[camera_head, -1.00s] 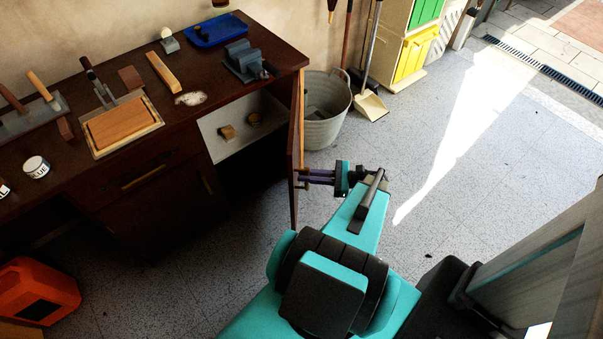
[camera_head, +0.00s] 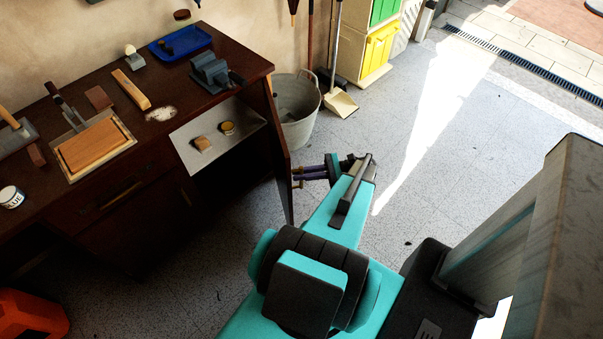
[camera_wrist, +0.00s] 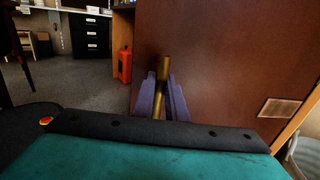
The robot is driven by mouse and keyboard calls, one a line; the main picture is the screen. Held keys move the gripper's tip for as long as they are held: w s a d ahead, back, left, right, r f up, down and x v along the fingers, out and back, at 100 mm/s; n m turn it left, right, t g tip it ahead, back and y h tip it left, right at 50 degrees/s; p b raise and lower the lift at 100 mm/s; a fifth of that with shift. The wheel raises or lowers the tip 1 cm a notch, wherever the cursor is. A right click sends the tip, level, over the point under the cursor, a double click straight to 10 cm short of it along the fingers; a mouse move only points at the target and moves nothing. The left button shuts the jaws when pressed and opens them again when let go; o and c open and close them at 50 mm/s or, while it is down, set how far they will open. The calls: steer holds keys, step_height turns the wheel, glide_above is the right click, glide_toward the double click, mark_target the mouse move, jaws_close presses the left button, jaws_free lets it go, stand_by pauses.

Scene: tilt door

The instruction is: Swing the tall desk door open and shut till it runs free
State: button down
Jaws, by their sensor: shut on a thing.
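The tall desk door (camera_head: 277,140) is dark reddish-brown and stands swung open at the right end of the desk (camera_head: 150,185). Its outer face (camera_wrist: 225,60) fills the right of the wrist view. A brass handle (camera_wrist: 161,72) stands on that face. My gripper (camera_head: 300,177) is at the door's outer side, and its purple fingers lie on both sides of the handle in the wrist view (camera_wrist: 162,98). It is shut on the handle. The open cupboard shows a light shelf (camera_head: 185,150) with a small sponge-like block (camera_head: 202,142) and a small round tin (camera_head: 227,128).
A metal bucket (camera_head: 299,110) stands behind the door, close to its far edge. A dustpan (camera_head: 341,103) and a yellow-and-green cabinet (camera_head: 378,50) stand beyond. An orange box (camera_head: 32,312) sits at the lower left.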

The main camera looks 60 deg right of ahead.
steer(key=shift+d, duration=0.1)
steer(key=c, duration=2)
jaws_free()
steer(key=shift+c, duration=0.2)
steer(key=shift+s+d, duration=0.1)
